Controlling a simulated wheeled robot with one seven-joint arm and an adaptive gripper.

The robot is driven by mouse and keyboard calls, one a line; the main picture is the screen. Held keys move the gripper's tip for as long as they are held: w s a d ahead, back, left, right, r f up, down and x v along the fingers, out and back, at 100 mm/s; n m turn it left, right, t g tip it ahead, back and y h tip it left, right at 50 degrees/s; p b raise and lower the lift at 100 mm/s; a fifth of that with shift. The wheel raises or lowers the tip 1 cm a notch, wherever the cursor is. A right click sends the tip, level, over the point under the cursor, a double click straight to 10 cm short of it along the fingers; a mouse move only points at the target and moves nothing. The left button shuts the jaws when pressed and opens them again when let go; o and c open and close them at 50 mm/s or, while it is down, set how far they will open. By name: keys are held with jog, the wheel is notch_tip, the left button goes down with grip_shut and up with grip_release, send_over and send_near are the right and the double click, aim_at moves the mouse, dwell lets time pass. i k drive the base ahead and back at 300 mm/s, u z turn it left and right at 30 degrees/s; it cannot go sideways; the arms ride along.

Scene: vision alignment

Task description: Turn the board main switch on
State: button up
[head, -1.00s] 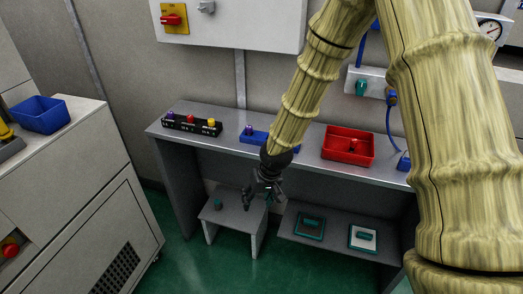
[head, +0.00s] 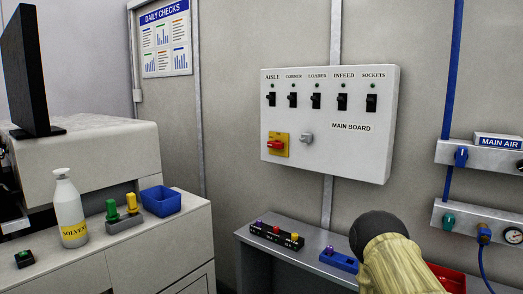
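The main board (head: 365,155) is a white box on the wall, labelled MAIN BOARD. At its lower left is a red rotary switch handle (head: 275,144) on a yellow plate, lying about horizontal. A grey knob (head: 306,138) sits just right of it. Several black toggle switches (head: 315,101) run along the top under the labels AISLE, CORNER, LOADER, INFEED and SOCKETS. My gripper is out of view; only a pale, ringed part of my arm with a dark round end shows at the lower right, apart from the board in the picture.
A grey bench (head: 262,250) stands below the board, with a black strip of coloured knobs (head: 277,236) and blue (head: 338,260) and red (head: 449,279) items. A cabinet at left holds a solvent bottle (head: 69,210) and blue bin (head: 160,201). Air panels (head: 480,155) hang at right.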

aim_at(277, 145)
jog(key=u, duration=0.45)
jog(key=k, duration=0.55)
jog(key=u, duration=0.95)
jog(key=i, duration=0.9)
jog(key=z, duration=0.35)
jog(key=i, duration=0.85)
jog(key=z, duration=0.65)
